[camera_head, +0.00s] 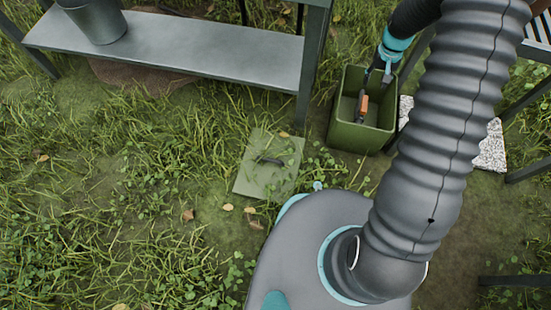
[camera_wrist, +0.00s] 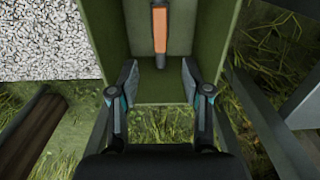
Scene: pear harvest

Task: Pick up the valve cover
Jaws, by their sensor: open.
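The valve cover (camera_head: 264,178) looks to be the flat green square lid with a dark handle (camera_head: 269,160). It lies on the grass left of the open green box (camera_head: 350,137), just beyond my base. My gripper (camera_head: 385,70) is over the box's far right part in the head view, away from the lid. In the wrist view my gripper (camera_wrist: 160,78) is open, its two fingers apart with nothing between them. The box's wall (camera_wrist: 115,50) and an orange handle (camera_wrist: 160,28) inside the box show there. The lid is not in the wrist view.
A metal bench (camera_head: 180,52) with a grey bucket (camera_head: 95,20) stands at the upper left. A speckled white slab (camera_head: 492,147) lies right of the box and shows in the wrist view (camera_wrist: 45,40). Dark frame legs stand at the right. Grass left of the lid is open.

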